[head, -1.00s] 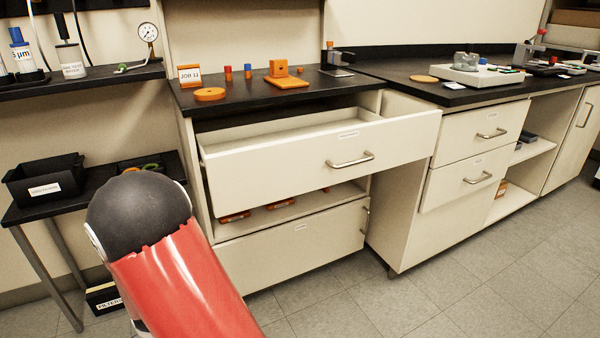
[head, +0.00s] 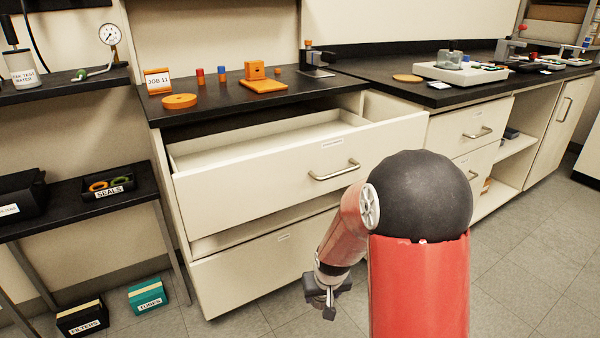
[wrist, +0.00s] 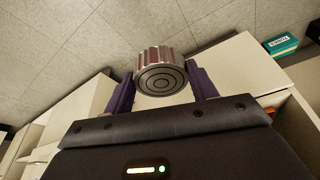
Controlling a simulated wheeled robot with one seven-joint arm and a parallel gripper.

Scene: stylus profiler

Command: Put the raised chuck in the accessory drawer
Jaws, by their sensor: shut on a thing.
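A silver round chuck (wrist: 155,80) with a ribbed side and concentric rings on its face is between the two fingers of my gripper (wrist: 160,73) in the wrist view. My gripper is shut on it. In the head view my gripper (head: 325,298) hangs low in front of the cabinet, below and outside the open drawer; the chuck cannot be made out there. The pulled-out top drawer (head: 270,185) has a pale front with a bar handle and a label too small to read. The visible part of its inside is empty.
The black counter above holds an orange disc (head: 180,101), an orange block on a plate (head: 263,85), small red and blue pieces and a JOB 11 sign (head: 157,81). A closed drawer (head: 270,265) is below. FILTERS (head: 82,316) and TUBES (head: 148,296) boxes stand on the floor at left.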

